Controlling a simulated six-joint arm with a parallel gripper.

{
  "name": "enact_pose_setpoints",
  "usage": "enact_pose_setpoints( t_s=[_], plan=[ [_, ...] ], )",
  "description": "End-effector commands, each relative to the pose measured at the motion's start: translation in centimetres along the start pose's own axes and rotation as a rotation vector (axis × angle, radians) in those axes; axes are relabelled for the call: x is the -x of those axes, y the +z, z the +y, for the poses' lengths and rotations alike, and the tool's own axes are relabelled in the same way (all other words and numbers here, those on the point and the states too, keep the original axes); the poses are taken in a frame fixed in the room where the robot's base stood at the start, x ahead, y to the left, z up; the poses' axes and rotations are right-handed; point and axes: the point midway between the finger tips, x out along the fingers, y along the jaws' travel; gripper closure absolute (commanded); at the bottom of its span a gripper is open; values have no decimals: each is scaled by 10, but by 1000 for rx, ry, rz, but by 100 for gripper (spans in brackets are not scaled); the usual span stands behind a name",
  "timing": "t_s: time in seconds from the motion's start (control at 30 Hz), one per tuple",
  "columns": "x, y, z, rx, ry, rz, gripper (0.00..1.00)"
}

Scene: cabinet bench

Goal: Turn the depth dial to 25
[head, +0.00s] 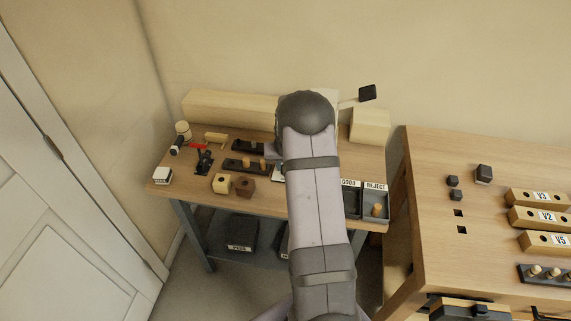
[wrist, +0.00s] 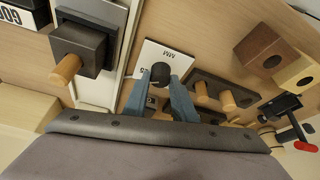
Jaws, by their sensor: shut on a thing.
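The depth dial is a small black knob (wrist: 160,72) on a white plate (wrist: 165,55) marked MM, in the middle of the wrist view. My gripper (wrist: 160,84) has its two blue fingers on either side of the knob and is shut on it. The fingers cover part of the plate, and the number the dial points to cannot be read. In the head view my arm hides the dial and my gripper; only a sliver of white beside the arm shows.
In the wrist view a dark block with a wooden peg (wrist: 82,50) stands left of the dial. A dark rack with pegs (wrist: 215,92) lies close on the right. Brown and pale blocks (wrist: 265,50) and a red-handled clamp (wrist: 305,146) are farther right. GOOD and REJECT bins (head: 375,203) stand at the bench's right end.

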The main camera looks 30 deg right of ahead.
Motion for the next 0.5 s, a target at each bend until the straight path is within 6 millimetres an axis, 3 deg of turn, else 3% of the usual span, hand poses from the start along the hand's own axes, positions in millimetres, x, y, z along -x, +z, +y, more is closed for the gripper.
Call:
enact_pose_setpoints(
  t_s=[0.2, 0.23, 0.3, 0.5],
  plan=[
    [0, 0, 0, -4, 0, 1, 98],
    [0, 0, 0, -4, 0, 1, 74],
    [0, 0, 0, -3, 0, 1, 57],
    [0, 0, 0, -2, 0, 1, 57]
  ],
)
